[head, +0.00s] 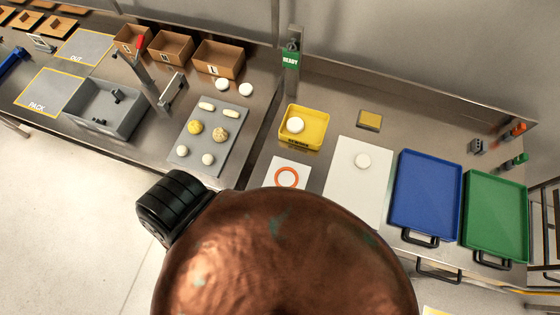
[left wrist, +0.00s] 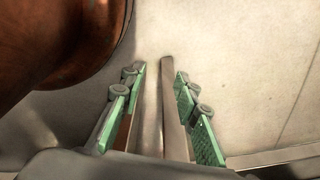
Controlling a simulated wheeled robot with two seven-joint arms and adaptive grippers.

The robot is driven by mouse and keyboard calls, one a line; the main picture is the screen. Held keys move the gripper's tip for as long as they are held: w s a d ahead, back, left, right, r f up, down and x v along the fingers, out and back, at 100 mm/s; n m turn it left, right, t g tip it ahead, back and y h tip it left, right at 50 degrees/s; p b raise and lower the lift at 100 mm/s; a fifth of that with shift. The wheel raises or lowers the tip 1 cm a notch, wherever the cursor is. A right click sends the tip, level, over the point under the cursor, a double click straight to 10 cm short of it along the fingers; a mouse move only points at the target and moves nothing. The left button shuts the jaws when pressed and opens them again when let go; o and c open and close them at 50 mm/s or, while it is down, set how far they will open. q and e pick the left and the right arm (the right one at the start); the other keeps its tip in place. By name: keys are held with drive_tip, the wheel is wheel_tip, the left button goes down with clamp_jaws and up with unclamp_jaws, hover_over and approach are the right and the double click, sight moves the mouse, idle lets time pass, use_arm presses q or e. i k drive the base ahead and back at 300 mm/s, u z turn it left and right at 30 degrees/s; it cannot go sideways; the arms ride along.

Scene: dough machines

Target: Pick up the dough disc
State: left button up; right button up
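Which dough disc is meant I cannot tell for sure. A small round white dough disc (head: 362,161) lies flat on the white board (head: 345,201) right of centre in the head view. A thicker round white dough piece (head: 295,125) sits in the yellow tray (head: 313,137) to its left. My left gripper (left wrist: 160,88) shows in the left wrist view, with its green-padded fingers apart. No dough shows between them; narrow metal strips show in the gap, and I cannot tell what they belong to. Neither gripper shows in the head view.
A grey tray (head: 212,164) with several dough pieces lies to the left. Two white pieces lie behind it. A blue tray (head: 427,190) and a green tray (head: 496,216) stand right of the board. A post with a green "READY" sign (head: 290,58) stands behind the yellow tray.

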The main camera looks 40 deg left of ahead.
sight(363, 161)
drive_tip(key=k, duration=1)
drive_tip(key=u, duration=0.7)
drive_tip(key=i, duration=0.5)
drive_tip(key=z, duration=0.1)
